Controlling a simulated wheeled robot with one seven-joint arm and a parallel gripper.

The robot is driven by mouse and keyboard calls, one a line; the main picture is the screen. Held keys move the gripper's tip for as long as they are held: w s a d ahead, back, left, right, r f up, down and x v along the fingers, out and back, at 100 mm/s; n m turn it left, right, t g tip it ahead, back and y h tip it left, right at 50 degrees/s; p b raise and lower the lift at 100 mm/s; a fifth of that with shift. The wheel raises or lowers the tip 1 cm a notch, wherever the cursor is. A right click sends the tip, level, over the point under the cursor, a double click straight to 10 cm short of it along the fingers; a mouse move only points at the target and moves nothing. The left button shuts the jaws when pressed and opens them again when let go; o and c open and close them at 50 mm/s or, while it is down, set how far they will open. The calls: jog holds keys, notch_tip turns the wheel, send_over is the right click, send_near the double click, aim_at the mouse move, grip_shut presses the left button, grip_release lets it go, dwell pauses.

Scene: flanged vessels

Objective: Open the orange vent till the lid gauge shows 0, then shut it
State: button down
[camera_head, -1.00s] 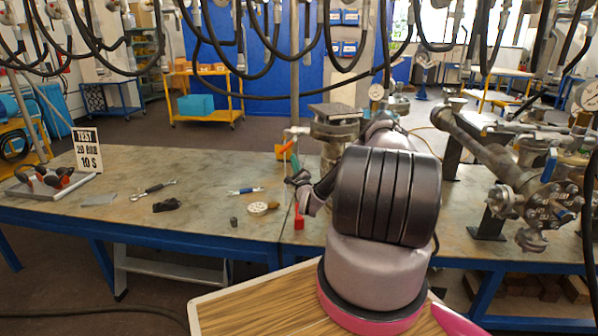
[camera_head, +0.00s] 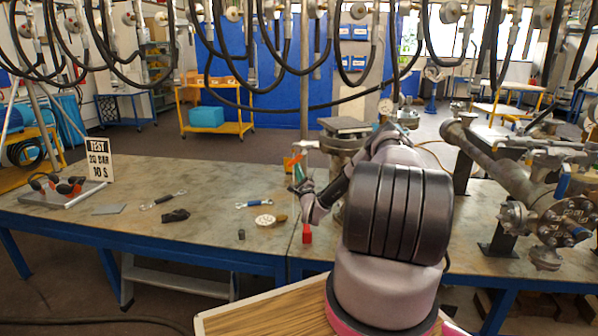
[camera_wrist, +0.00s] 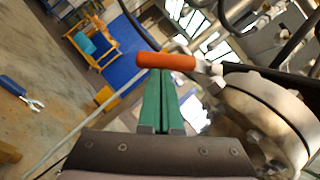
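The orange vent handle (camera_wrist: 165,61) lies crosswise at the tips of my gripper's green fingers (camera_wrist: 162,75) in the wrist view. The fingers are close together, with only a thin gap; I cannot tell whether they touch the handle. In the head view, the handle (camera_head: 289,163) is a small orange patch beside my gripper (camera_head: 297,166), left of the flanged vessel (camera_head: 343,143). The vessel's metal flange (camera_wrist: 272,112) is at the right in the wrist view. A round white gauge (camera_head: 385,107) shows above the vessel; its reading is too small to tell. My arm hides part of the vessel.
The bench (camera_head: 180,225) holds a test sign (camera_head: 99,160), a tool tray (camera_head: 55,190), pliers (camera_head: 255,204), a wrench (camera_head: 163,199), a round disc (camera_head: 265,220) and a red object (camera_head: 307,234). Piping (camera_head: 490,160) stands at right. Hoses (camera_head: 280,60) hang above.

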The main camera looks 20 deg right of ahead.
jog(key=shift+w+a+r, duration=0.15)
jog(key=shift+a+r, duration=0.05)
jog(key=shift+a, duration=0.1)
jog(key=shift+w+a+r, duration=0.35)
jog(key=shift+a+r, duration=0.2)
jog(key=shift+r, duration=0.15)
jog(key=shift+w+a+r, duration=0.4)
jog(key=shift+a+r, duration=0.1)
jog(key=shift+r, duration=0.2)
jog(key=shift+w+a+r, duration=0.35)
jog(key=shift+a+r, duration=0.2)
jog(key=shift+r, duration=0.25)
